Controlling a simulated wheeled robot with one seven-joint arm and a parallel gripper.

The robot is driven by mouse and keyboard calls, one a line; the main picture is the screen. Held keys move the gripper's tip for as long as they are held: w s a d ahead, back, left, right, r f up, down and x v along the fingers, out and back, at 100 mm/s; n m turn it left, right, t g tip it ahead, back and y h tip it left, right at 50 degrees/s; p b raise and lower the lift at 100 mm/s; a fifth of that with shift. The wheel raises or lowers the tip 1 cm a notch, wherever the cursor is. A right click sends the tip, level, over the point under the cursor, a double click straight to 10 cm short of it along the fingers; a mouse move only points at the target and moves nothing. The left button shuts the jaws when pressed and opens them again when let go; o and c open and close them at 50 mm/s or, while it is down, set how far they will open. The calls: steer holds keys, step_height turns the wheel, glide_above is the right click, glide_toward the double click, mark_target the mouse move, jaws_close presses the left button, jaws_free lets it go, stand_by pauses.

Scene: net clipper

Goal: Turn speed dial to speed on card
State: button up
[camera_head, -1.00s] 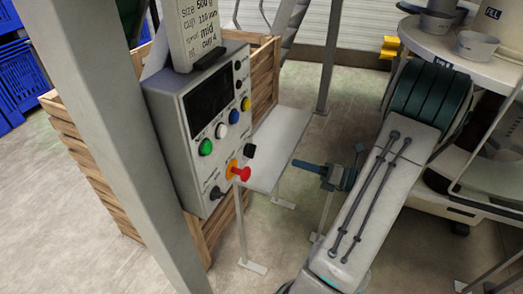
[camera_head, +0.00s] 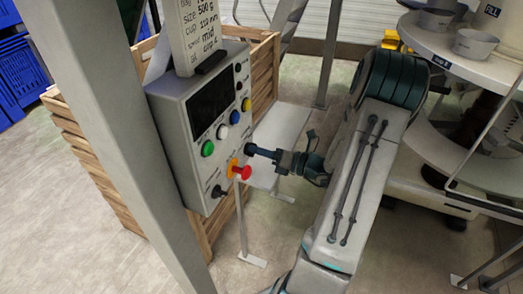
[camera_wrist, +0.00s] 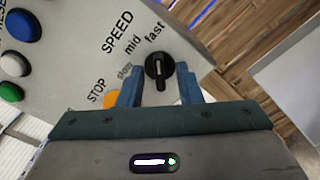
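The card (camera_head: 200,25) stands on top of the grey control box and reads "size 500 g", "cup 110 mm", "speed mid". The black speed dial (camera_wrist: 158,71) is on the box face, with "slow", "mid" and "fast" printed around it. Its handle stands about vertical in the wrist view, with the upper, white-marked end towards "fast". My gripper (camera_wrist: 160,88) is open, with one blue finger on each side of the dial; I cannot tell whether they touch it.
The red stop button (camera_head: 240,172) on its orange base sticks out just below my gripper. Green (camera_head: 208,148), blue (camera_head: 234,117) and other buttons, and a black lower knob (camera_head: 218,191), share the panel. A wooden crate (camera_head: 262,75) stands behind the box; a grey post (camera_head: 110,130) is left.

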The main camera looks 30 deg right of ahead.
jaws_close()
steer(key=shift+n, duration=0.3)
steer(key=n+b, duration=0.7)
steer(key=n, duration=0.1)
steer(key=shift+s+a, duration=0.1)
stand_by(0.4)
jaws_free()
